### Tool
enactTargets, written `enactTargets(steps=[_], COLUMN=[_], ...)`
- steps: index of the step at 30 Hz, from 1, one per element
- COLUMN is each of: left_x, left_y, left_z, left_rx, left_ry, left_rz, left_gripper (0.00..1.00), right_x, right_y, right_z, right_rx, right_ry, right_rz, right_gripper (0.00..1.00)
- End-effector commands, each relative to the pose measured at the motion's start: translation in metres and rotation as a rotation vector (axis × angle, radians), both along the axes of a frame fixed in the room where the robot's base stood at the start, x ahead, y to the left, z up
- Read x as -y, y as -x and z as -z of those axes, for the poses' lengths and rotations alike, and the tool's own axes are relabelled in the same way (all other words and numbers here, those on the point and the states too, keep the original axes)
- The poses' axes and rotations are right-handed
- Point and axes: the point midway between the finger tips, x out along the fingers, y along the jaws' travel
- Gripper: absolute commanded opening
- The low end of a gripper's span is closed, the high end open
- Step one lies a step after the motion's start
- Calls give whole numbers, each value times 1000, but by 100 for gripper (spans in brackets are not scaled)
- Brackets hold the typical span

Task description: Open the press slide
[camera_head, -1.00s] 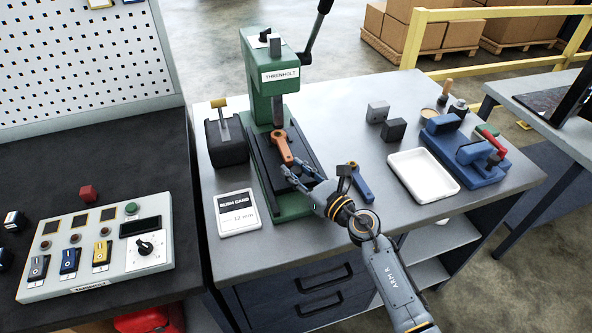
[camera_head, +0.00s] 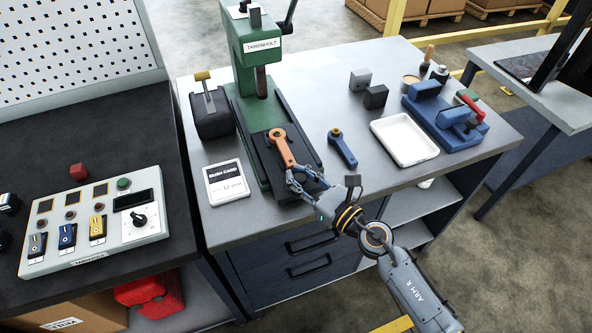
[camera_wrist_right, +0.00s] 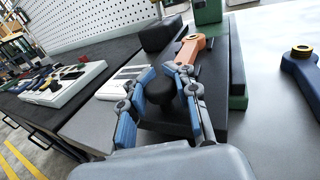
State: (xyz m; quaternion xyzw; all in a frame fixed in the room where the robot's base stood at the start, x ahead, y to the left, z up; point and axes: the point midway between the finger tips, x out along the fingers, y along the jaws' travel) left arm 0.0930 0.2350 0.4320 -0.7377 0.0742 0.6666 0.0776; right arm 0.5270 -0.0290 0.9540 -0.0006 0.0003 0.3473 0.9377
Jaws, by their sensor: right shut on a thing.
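The green press (camera_head: 246,52) stands on the grey bench in the head view. Its black slide (camera_head: 262,157) carries an orange link-shaped part (camera_head: 287,154) and sits out in front of the press ram (camera_head: 261,83). My right gripper (camera_head: 303,180) is at the front end of the slide. In the right wrist view, its fingers (camera_wrist_right: 163,97) are closed around a round black knob (camera_wrist_right: 160,87) at the slide's front. The orange part (camera_wrist_right: 188,50) lies just beyond the knob there. My left gripper is not in view.
A bush card (camera_head: 227,184) lies left of the press. A blue link-shaped part (camera_head: 342,149) lies to the right, with a white tray (camera_head: 428,145) and a blue fixture (camera_head: 447,117) farther right. A control panel (camera_head: 92,262) is on the dark bench at left.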

Motion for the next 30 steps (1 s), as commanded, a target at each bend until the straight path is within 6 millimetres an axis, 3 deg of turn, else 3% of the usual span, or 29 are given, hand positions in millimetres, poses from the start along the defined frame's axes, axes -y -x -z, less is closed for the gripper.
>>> enactTargets(steps=[1,2,5,6,17,30], left_x=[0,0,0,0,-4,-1], left_y=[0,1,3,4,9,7], left_z=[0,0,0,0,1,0], left_rx=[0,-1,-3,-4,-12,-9], left_ry=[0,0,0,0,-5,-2], left_rz=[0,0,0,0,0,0], left_gripper=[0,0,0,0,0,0], right_x=[3,3,2,2,5,60], right_y=[-2,-2,-2,-2,3,67], right_z=[0,0,0,0,0,2], right_rx=[1,1,1,1,-1,-5], right_ry=[2,2,2,2,1,0], right_rz=[7,7,7,6,4,6], right_gripper=[0,27,47,50,50,50])
